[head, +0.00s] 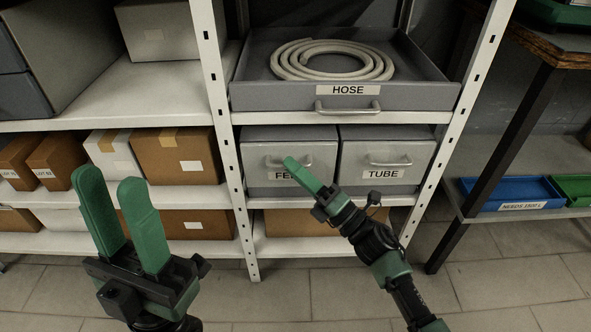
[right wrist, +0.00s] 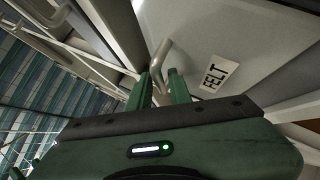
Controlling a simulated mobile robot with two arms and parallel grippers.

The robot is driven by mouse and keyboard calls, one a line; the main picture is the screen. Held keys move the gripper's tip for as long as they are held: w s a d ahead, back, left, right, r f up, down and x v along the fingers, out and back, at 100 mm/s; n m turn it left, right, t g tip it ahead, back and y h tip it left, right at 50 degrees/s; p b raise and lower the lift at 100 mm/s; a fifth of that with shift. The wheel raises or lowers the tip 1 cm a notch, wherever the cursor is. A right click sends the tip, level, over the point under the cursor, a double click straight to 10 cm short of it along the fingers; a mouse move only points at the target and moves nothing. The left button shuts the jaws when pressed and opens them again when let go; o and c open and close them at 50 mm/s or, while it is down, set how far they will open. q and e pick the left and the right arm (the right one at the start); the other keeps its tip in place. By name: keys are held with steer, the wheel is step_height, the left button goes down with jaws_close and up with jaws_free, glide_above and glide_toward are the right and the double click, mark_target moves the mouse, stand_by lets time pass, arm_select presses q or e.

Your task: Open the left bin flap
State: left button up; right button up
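The left bin is a grey box with a flap front labelled FELT (head: 262,153), on the middle shelf. Its bar handle (head: 307,160) is partly hidden by my right gripper (head: 291,163). In the right wrist view the flap (right wrist: 205,38) fills the upper right, with its FELT label. There my right gripper (right wrist: 162,76) has its fingers apart, and the handle (right wrist: 157,60) reaches down to the gap between the fingertips. I cannot tell whether they touch it. My left gripper (head: 110,182) is open and empty, left of the bin and well in front of the shelves.
The TUBE bin (head: 388,147) stands right beside the FELT bin. Above is a grey HOSE tray (head: 420,97) with a coiled hose. White shelf posts (head: 227,130) flank the bins.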

jaws_close()
stand_by(1.4)
